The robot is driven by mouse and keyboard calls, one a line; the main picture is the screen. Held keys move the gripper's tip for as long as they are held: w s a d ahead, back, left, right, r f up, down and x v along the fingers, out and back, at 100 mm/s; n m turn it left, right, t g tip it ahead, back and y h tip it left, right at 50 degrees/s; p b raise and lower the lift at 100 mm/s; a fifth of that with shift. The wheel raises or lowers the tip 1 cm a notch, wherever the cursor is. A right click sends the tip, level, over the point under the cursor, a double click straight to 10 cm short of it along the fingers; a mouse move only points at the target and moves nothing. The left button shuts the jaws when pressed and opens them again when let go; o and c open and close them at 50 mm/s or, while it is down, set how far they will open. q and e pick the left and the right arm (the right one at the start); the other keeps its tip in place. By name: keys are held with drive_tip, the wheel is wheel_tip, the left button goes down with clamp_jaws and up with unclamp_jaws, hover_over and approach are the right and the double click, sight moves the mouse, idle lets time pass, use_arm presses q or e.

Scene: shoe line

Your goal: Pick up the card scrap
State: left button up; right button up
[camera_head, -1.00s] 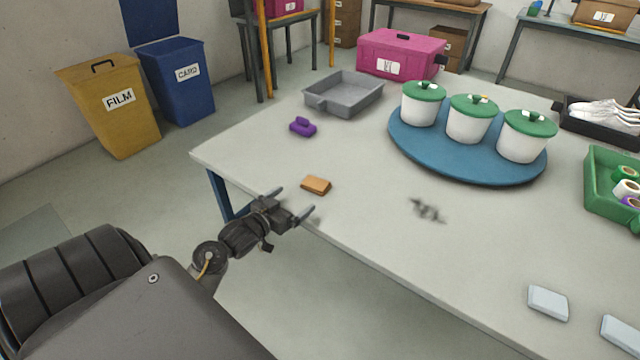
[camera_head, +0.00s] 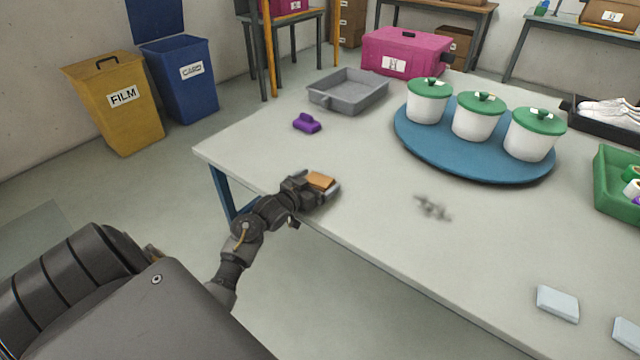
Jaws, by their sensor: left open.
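The card scrap (camera_head: 320,180) is a small orange-brown piece near the left front edge of the light table (camera_head: 370,215). My left gripper (camera_head: 322,186) is at the scrap, with its open fingers on either side of it. The near finger and the hand hide part of the scrap's edges. I cannot tell whether either finger touches it. My right gripper is not in view.
A purple object (camera_head: 307,123) and a grey tray (camera_head: 347,92) lie behind the scrap. A blue turntable (camera_head: 420,145) holds three white pots with green lids. A blue CARD bin (camera_head: 180,85) and yellow FILM bin (camera_head: 115,105) stand left.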

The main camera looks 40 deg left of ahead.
use_arm(q)
drive_tip(key=c, duration=0.9)
drive_tip(key=shift+s+r, duration=0.2)
drive_tip(key=shift+r, duration=0.05)
drive_tip(key=s+r+p, duration=0.1)
drive_tip(key=s+r, duration=0.1)
drive_tip(key=s, duration=0.2)
drive_tip(key=s+r+p, duration=0.1)
drive_tip(key=s+r, duration=0.2)
drive_tip(key=s, duration=0.2)
drive_tip(key=s+r+p, duration=0.2)
drive_tip(key=s, duration=0.2)
drive_tip(key=shift+s+d+r, duration=0.1)
drive_tip(key=shift+s+r, duration=0.15)
drive_tip(key=shift+c, duration=0.2)
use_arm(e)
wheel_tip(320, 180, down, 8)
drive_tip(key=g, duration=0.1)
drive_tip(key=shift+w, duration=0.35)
